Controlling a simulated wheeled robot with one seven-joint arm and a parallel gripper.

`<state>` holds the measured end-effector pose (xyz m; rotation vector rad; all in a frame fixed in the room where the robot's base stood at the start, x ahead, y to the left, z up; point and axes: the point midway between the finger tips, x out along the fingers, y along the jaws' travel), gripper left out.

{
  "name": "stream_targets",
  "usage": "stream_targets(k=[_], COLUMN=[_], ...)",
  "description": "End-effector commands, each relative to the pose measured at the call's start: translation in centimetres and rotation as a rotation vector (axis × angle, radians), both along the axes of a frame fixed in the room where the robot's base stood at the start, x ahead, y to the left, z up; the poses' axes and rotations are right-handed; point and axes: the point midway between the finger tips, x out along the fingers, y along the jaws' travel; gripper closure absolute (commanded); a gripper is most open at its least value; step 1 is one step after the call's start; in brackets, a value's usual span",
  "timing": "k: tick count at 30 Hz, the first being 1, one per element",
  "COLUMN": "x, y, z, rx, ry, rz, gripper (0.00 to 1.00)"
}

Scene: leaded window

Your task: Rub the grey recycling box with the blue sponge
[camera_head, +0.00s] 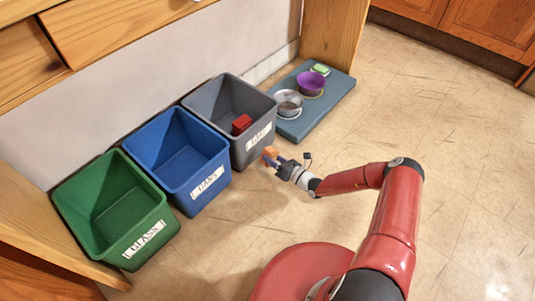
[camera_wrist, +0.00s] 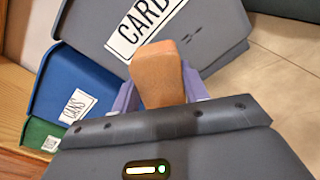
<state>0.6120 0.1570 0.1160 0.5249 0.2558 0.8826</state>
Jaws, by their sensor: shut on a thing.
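The grey recycling box (camera_head: 213,100) stands at the right end of a row of bins, with a white label on its front. In the wrist view the grey box (camera_wrist: 213,48) fills the top, and its label reads CARD. My gripper (camera_head: 271,160) is at the box's front right corner, low down. Its lilac fingers are shut on an orange block (camera_wrist: 157,73), which also shows in the head view (camera_head: 270,152). The block's end overlaps the label's lower edge in the wrist view; I cannot tell whether it touches the box. I see no blue sponge.
A blue bin (camera_head: 183,185) and a green bin (camera_head: 104,245) stand left of the grey box. A red block (camera_head: 242,124) lies inside the grey box. A blue-grey mat (camera_head: 340,93) behind holds bowls and a green-topped item (camera_head: 320,69). The floor at right is clear.

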Motion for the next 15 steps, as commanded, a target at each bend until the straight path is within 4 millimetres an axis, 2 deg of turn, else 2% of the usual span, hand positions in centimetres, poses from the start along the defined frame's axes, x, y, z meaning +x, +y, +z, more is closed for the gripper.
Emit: stream_targets(k=[6, 15], x=[-0.89, -0.94], y=[-1.08, -1.14], z=[0.05, 0.0], rx=[0.001, 0.001], ry=[0.002, 0.001], rz=[0.0, 0.0], gripper=[0.77, 0.77])
